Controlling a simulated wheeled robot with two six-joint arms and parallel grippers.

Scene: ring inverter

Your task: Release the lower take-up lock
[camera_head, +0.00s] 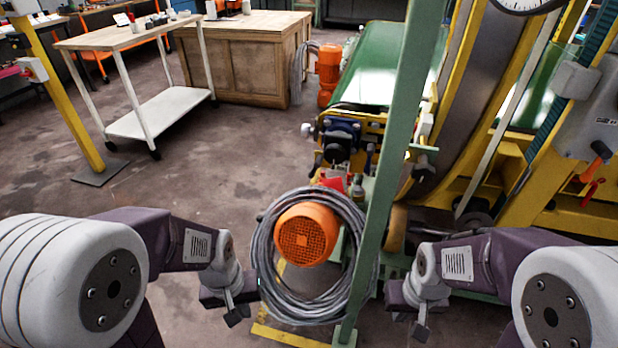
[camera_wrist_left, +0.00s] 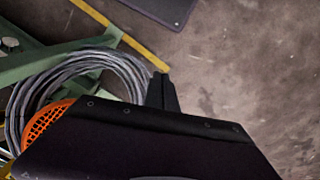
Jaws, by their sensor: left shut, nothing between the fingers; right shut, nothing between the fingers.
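The lower take-up lock cannot be told apart for sure in these views. A blue and black mechanism with light knobs (camera_head: 341,135) sits at the near end of the green belt (camera_head: 377,75). My left gripper (camera_head: 236,316) is shut and empty, low and left of the grey cable coil (camera_head: 268,290). In the left wrist view its shut fingers (camera_wrist_left: 161,92) point at the floor beside the coil (camera_wrist_left: 95,62). My right gripper (camera_head: 420,330) is shut and empty, low and right of the green post. Neither gripper touches the mechanism.
A green post (camera_head: 396,150) rises between my arms. An orange motor (camera_head: 306,234) sits inside the coil. A yellow frame (camera_head: 470,90) with an orange-handled lever (camera_head: 596,160) stands right. A white cart (camera_head: 160,108) and wooden cabinet (camera_head: 240,62) stand back left.

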